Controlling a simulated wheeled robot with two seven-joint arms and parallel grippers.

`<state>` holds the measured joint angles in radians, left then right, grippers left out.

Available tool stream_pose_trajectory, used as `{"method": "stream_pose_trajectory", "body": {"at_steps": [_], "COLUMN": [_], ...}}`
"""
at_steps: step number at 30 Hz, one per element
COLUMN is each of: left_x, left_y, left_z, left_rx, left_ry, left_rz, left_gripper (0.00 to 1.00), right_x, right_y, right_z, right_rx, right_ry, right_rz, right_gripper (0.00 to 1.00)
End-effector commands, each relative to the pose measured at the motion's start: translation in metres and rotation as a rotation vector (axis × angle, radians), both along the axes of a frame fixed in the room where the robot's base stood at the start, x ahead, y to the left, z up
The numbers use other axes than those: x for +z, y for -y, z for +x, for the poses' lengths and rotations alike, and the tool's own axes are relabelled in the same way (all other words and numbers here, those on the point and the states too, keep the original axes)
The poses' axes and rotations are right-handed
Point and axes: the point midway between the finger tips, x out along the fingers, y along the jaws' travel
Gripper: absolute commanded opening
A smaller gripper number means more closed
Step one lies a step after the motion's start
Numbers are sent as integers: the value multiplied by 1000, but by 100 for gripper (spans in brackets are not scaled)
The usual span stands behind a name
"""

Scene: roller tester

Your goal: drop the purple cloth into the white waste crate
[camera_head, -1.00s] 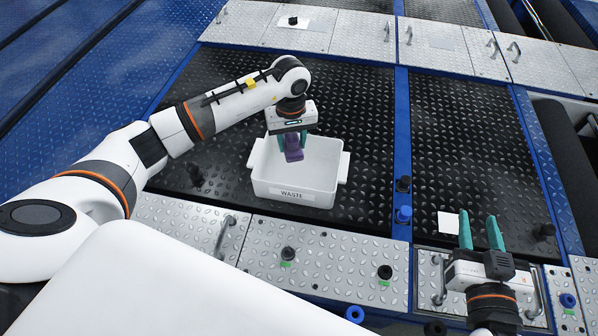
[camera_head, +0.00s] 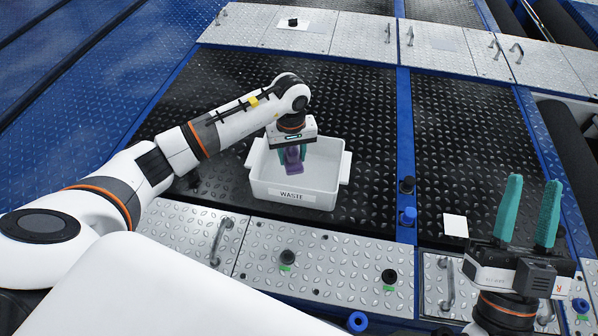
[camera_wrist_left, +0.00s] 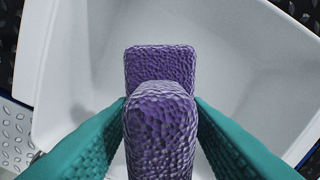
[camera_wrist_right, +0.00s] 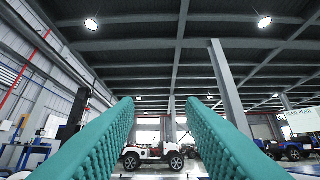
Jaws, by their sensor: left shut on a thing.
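The purple cloth (camera_head: 293,160) is held in my left gripper (camera_head: 292,155), whose teal fingers are shut on it. The cloth is over the opening of the white waste crate (camera_head: 320,181), which carries a "WASTE" label on its front. In the left wrist view the cloth (camera_wrist_left: 160,125) shows as a folded, textured piece between the fingers, with the crate's pale inside (camera_wrist_left: 85,80) around and beneath it. I cannot tell whether the cloth touches the crate floor. My right gripper (camera_head: 528,212) is open and empty at the lower right; its spread fingers also show in the right wrist view (camera_wrist_right: 160,125).
The crate stands on a black tread plate (camera_head: 350,110). Black knobs (camera_head: 288,257) and metal handles sit on the silver panels in front. A white square card (camera_head: 455,225) lies near my right gripper.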

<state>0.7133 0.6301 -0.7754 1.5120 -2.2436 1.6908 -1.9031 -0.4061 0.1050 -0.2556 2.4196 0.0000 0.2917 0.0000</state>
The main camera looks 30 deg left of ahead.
Motion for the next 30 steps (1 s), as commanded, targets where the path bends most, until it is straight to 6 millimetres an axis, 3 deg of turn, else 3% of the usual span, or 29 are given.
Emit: {"method": "stream_pose_trajectory", "body": {"at_steps": [11,12,16,25,30], "left_x": [-1,-1,-1,0,17], "left_y": [0,0,0,0,0], "left_z": [0,0,0,0,1], "left_rx": [0,0,0,0,-1], "left_ry": [0,1,1,1,4], "left_rz": [0,1,0,0,1], "left_gripper": [20,48,67,67,67], "right_x": [3,3,3,3,-7], "right_y": [0,0,0,0,-1], "right_z": [-3,-3,-3,-2,8], "right_rx": [1,1,1,1,-3], "right_ry": [27,27,26,24,-77], "right_rz": [8,8,7,7,-21], "right_gripper": [36,36,36,36,36]}}
